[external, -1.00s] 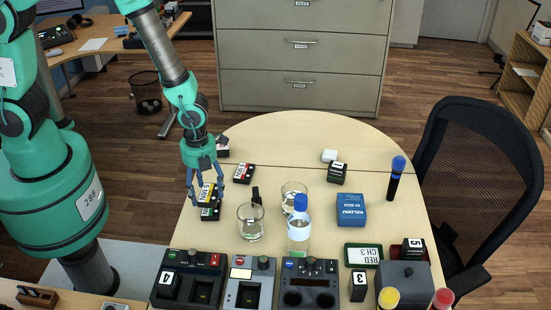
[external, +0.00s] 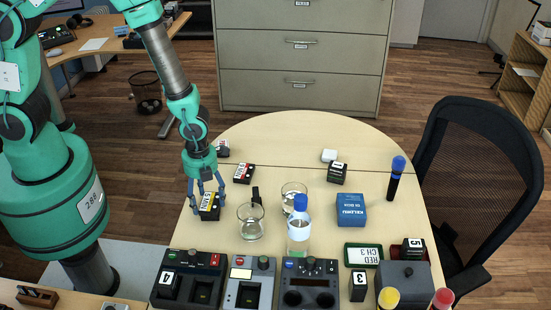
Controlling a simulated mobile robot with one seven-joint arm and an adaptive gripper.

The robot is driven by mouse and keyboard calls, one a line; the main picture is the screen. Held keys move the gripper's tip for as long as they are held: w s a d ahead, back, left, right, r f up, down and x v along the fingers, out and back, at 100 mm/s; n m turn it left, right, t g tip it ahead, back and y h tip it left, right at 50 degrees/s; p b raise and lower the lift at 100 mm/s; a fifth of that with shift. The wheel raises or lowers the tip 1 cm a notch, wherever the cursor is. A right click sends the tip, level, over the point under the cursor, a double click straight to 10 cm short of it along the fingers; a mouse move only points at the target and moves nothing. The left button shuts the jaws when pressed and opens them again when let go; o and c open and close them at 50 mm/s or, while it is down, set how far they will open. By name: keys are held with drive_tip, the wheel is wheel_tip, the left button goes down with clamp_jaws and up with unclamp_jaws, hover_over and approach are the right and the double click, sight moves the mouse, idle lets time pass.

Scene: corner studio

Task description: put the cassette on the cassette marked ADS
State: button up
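A black cassette with a yellow and white label (external: 209,207) is between the fingers of my gripper (external: 208,203), at the left side of the table. The fingers straddle it and appear to press on its sides. It is low, near the tabletop. The cassette with a green-edged label that showed below it is now hidden, apparently under it. I cannot make out the label words, nor whether the two touch. Another cassette with a red and white label (external: 243,173) lies behind and to the right. One more dark cassette (external: 222,149) lies farther back.
Two glasses (external: 250,222) and a blue-capped bottle (external: 299,232) stand right of my gripper. Dark device boxes (external: 187,279) line the front edge. A blue box (external: 350,210) and a microphone (external: 396,180) stand at the right. The table's back middle is clear.

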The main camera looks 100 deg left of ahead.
sight(207, 201)
drive_tip(key=shift+o, duration=1.2)
wheel_tip(207, 201, up, 12)
drive_tip(key=p, duration=0.2)
drive_tip(key=shift+r+p, duration=0.15)
drive_tip(key=shift+p, duration=0.2)
